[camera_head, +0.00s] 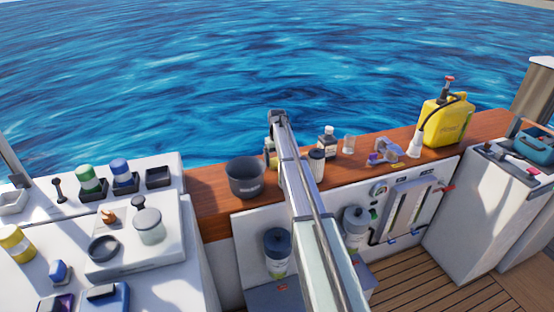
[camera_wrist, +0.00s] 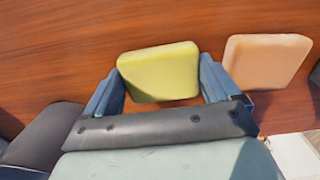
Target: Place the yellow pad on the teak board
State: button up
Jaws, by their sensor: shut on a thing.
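The yellow pad (camera_wrist: 158,73) is a rounded block, in the wrist view between the two blue fingers of my gripper (camera_wrist: 163,70). My gripper is shut on it. Teak-coloured wood (camera_wrist: 60,45) fills the background behind the pad. I cannot tell whether the pad touches the wood. In the head view a long teak ledge (camera_head: 212,196) runs along the water side. My arm crosses it there and hides the gripper's hold on the pad.
A peach pad (camera_wrist: 264,62) lies on the wood just right of my gripper. In the head view a dark bucket (camera_head: 246,178) stands left of my arm. A dark-capped bottle (camera_head: 327,142), a purple-and-grey item (camera_head: 384,152) and a yellow jerrycan (camera_head: 445,122) stand to the right.

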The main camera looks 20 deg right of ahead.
aim_at(277, 159)
jog(key=shift+f, duration=0.1)
jog(key=o, duration=0.8)
jog(key=shift+c, duration=0.2)
notch_tip(277, 159, up, 12)
